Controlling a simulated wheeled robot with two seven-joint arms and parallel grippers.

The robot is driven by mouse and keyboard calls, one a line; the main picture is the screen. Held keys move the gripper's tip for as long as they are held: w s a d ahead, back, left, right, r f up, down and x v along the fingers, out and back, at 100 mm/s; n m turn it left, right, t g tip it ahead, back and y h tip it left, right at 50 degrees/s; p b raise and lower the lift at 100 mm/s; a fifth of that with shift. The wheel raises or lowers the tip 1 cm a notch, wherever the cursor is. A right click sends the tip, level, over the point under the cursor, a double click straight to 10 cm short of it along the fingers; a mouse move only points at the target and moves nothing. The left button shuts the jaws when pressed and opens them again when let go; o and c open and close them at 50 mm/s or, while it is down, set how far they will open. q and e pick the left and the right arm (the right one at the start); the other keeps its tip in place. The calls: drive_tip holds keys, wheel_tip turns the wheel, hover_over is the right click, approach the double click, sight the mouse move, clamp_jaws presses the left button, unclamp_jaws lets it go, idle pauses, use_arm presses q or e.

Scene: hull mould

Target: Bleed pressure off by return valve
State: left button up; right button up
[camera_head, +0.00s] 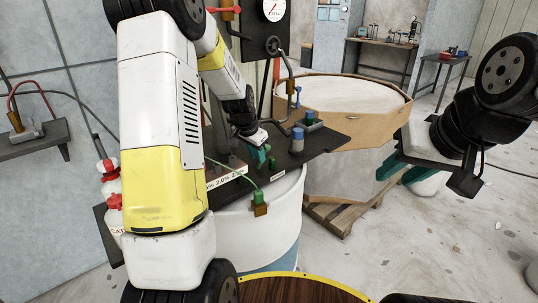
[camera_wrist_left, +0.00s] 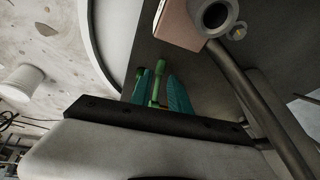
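My left gripper (camera_head: 262,155) reaches down over the dark panel (camera_head: 322,140) on top of the white drum. In the left wrist view its two teal fingers (camera_wrist_left: 163,95) stand apart, one on each side of a green handle (camera_wrist_left: 157,80). A narrow gap shows beside the handle, so I see no firm grip. In the head view a small green part (camera_head: 272,161) shows by the fingertips; the arm hides some of it. I cannot tell from any label whether it is the return valve. The pressure gauge (camera_head: 273,9) is at the top. My right gripper (camera_head: 401,171) is open and empty, at the right.
Blue-topped fittings (camera_head: 297,137) stand on the panel right of my left gripper. A green plug (camera_head: 259,197) with a thin hose sits at its front edge. A large wood-rimmed tub (camera_head: 385,124) stands behind on a pallet (camera_head: 345,213). Floor at right is mostly clear.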

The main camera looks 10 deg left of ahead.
use_arm(q)
drive_tip(key=shift+x, duration=1.95)
clamp_jaws()
